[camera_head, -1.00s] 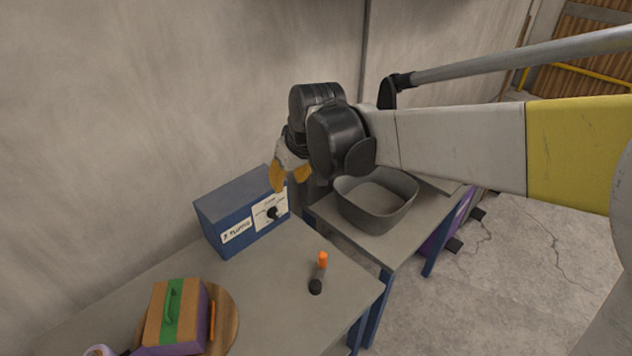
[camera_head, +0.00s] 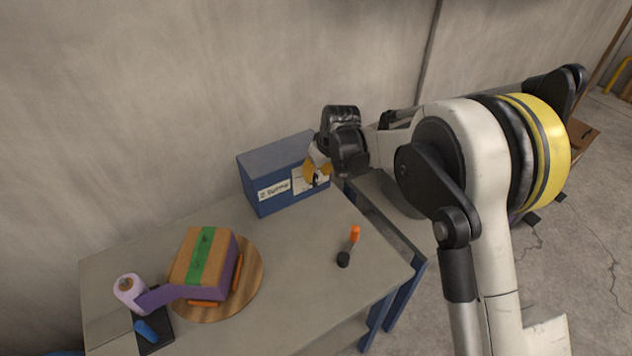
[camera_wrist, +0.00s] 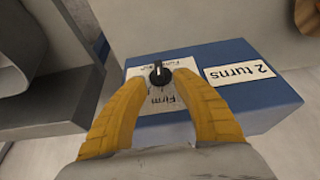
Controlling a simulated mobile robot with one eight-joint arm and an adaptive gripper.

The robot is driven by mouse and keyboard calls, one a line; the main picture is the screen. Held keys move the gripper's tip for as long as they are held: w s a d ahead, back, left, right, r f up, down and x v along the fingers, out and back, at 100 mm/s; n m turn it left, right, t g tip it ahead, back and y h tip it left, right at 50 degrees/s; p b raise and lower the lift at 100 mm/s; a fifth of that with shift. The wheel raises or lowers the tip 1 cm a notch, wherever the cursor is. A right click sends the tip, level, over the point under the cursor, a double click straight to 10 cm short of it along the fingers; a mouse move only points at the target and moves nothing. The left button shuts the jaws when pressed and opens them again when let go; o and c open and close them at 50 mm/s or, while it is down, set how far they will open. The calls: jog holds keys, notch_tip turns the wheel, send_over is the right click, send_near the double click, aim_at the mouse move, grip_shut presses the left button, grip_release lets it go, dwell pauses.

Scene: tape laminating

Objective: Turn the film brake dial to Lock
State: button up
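The film brake dial (camera_wrist: 160,76) is a black knob with a light pointer line on a white label panel (camera_wrist: 150,102) of the blue box (camera_head: 262,202). In the wrist view the word "Firm" reads on the panel, and other words are too small or covered. My gripper (camera_wrist: 156,84) has two yellow fingers, spread apart with the dial between their tips. I cannot tell whether they touch it. In the head view my gripper (camera_head: 318,170) is at the right part of the box's front and partly covers the panel.
A label reading "2 turns" (camera_wrist: 240,72) is beside the panel. On the grey table (camera_head: 290,270) are a screwdriver-like tool (camera_head: 349,246), a round wooden board (camera_head: 252,272) bearing a taped box (camera_head: 204,262), and a purple film roll (camera_head: 130,290). A grey bin (camera_head: 400,198) is behind my arm.

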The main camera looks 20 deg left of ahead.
aim_at(314, 180)
jog(key=shift+b+x, duration=0.35)
jog(key=shift+x, duration=1.1)
grip_shut()
